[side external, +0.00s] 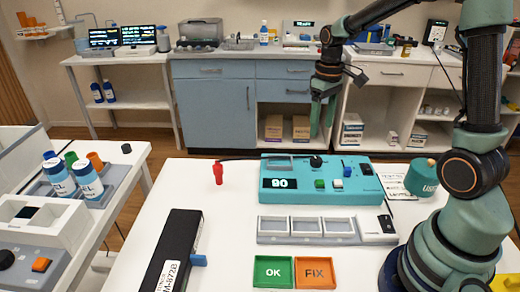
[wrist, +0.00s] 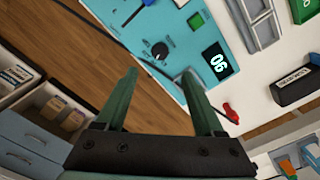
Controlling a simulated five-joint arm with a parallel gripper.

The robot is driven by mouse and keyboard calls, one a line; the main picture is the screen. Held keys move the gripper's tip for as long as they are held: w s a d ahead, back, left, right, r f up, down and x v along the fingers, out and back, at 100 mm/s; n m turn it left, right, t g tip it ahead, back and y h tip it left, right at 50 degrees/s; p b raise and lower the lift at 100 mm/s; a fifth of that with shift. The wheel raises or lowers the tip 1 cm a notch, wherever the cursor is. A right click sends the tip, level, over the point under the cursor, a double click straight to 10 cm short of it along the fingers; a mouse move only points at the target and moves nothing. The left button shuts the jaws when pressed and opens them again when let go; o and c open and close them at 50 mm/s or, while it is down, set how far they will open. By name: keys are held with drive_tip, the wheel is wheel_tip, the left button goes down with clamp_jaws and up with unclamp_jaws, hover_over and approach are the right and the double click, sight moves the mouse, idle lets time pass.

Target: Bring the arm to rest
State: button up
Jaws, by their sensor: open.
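My gripper (side external: 322,118) hangs in the air behind the teal test device (side external: 350,197), fingers pointing down. In the wrist view its two green fingers (wrist: 165,100) stand apart with nothing between them. The teal device also shows in the wrist view (wrist: 185,50), with its black knob, green button and lit display. The display reads 90 in the side view. My arm arches over the right side of the table from its base at the front right.
A red probe (side external: 218,174) stands left of the device. A grey three-compartment tray (side external: 306,228), green OK tray (side external: 273,271), orange FIX tray (side external: 315,272) and black bar-shaped unit (side external: 173,255) lie in front. A green cylinder (side external: 421,178) stands right. Bottles (side external: 88,180) stand on the left bench.

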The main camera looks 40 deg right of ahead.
drive_tip(key=shift+r, duration=0.65)
drive_tip(key=s+a+r+t, duration=0.5)
drive_tip(key=s+a+r, duration=0.3)
drive_tip(key=a, duration=0.4)
drive_tip(key=shift+s+t, duration=0.3)
drive_tip(key=shift+s, duration=0.3)
drive_tip(key=shift+a, duration=0.1)
idle(0.5)
